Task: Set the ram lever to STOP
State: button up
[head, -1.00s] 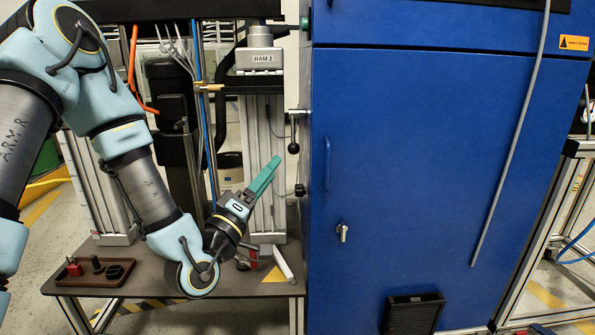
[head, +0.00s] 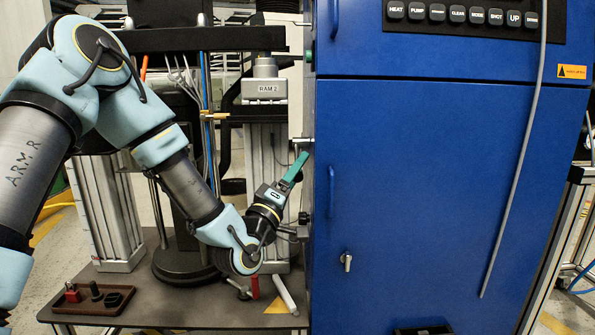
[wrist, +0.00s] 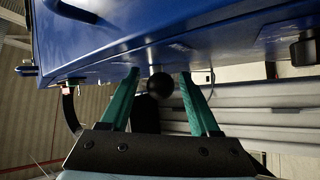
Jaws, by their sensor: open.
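The ram lever shows in the wrist view as a black ball knob (wrist: 160,85) between my two teal fingers, close under the blue cabinet. My gripper (head: 301,158) is open, with a finger on either side of the knob and visible gaps. In the head view my fingers point up and right to the cabinet's left side, just below the lever's silver mount (head: 303,140); the knob is hidden behind them there. I cannot read any STOP mark.
The blue cabinet (head: 430,190) fills the right. A second black knob (head: 303,217) sits lower on its left side. The RAM 2 unit (head: 265,89) stands behind my gripper. A tray (head: 95,300) with small parts lies on the grey table (head: 180,308).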

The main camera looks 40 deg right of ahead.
grip_shut()
dwell(0.5)
dwell(1.0)
